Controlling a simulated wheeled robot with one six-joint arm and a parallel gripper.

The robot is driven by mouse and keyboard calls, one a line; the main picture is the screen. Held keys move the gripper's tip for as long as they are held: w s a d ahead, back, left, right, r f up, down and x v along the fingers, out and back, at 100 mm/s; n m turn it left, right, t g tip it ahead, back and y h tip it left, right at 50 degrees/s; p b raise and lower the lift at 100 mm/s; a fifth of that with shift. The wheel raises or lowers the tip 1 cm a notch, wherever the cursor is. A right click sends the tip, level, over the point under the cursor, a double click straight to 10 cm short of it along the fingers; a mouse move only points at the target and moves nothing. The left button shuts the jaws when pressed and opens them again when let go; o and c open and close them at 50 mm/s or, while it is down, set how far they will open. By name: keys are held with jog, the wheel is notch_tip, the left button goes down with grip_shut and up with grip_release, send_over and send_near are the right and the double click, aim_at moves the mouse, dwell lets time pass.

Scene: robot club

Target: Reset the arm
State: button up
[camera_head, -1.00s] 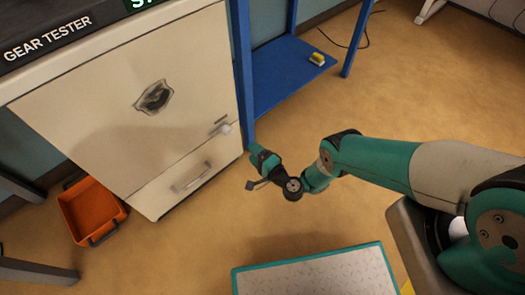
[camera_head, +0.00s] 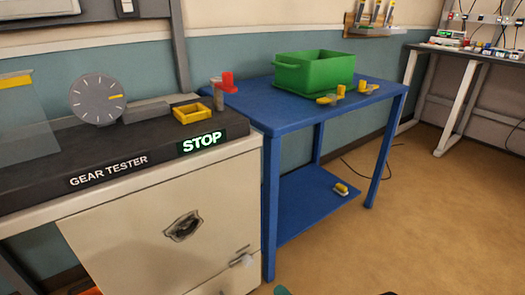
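Only a small teal sliver of my arm (camera_head: 283,291) shows at the bottom edge of the head view, in front of the blue table's lower shelf. A second, fainter sliver of it shows further right on the same edge. The rest of the arm is below the picture. The fingers of my gripper are out of view, so I see neither their opening nor anything in them.
The white cabinet (camera_head: 120,240) carries the gear tester (camera_head: 150,150), with its lit STOP sign (camera_head: 200,142). Beside it stands a blue table (camera_head: 262,112) with a green bin (camera_head: 315,75) and yellow-grey parts (camera_head: 340,92). Open floor (camera_head: 440,220) lies to the right.

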jog(key=w+a+r+n+g, duration=0.2)
jog(key=w+r+n+g, duration=0.6)
jog(key=w+r, duration=1)
jog(key=s+d+r+n+h, duration=0.2)
jog(key=s+d+r, duration=0.15)
jog(key=r, duration=0.35)
jog(key=s+d+r+n+h, duration=0.15)
jog(key=d+r, duration=0.25)
jog(key=r, duration=0.4)
jog(key=s+d+r+g+h, duration=0.1)
jog(key=s+d+r+h, duration=0.1)
jog(key=s+d+r, duration=0.5)
jog(key=s+d+r+g+h, duration=0.2)
jog(key=s+d, duration=0.1)
jog(key=s, duration=0.7)
jog(key=s+d+r+g+h, duration=0.1)
jog(key=s+d+r+h, duration=0.1)
jog(key=s+d+r, duration=0.5)
jog(key=s+a+r+n+g+y, duration=0.4)
jog(key=s+a+n, duration=0.3)
jog(key=s+a, duration=0.65)
notch_tip(320, 180, up, 23)
jog(key=w+a+t+p, duration=0.1)
jog(key=w+p, duration=0.1)
jog(key=p, duration=2)
jog(key=shift+a, duration=0.2)
